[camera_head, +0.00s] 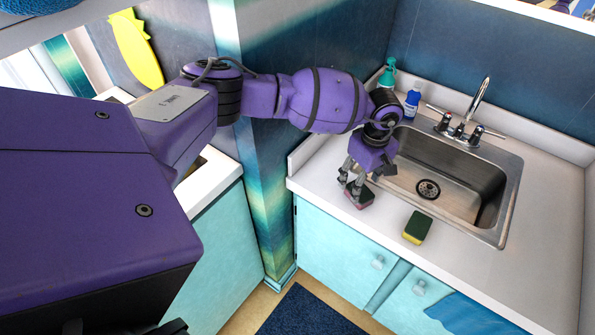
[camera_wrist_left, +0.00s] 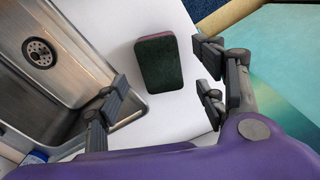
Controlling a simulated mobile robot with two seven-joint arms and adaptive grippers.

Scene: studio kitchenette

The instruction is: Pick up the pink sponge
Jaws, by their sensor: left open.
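The pink sponge (camera_head: 360,198) lies on the white counter left of the sink, partly hidden by my left gripper in the head view. In the left wrist view the same sponge (camera_wrist_left: 159,63) shows a dark green top and a thin pink edge. My left gripper (camera_head: 365,180) is just above it, pointing down. In the wrist view its open fingers (camera_wrist_left: 163,88) stand on either side of the sponge's line, with a clear gap to each side. It holds nothing. My right gripper is not in view.
A yellow and green sponge (camera_head: 417,227) lies on the counter's front. The steel sink (camera_head: 460,165) with its faucet (camera_head: 465,125) is right of the gripper. A green spray bottle (camera_head: 388,74) and a blue bottle (camera_head: 411,103) stand behind. A wall corner (camera_head: 262,150) is at left.

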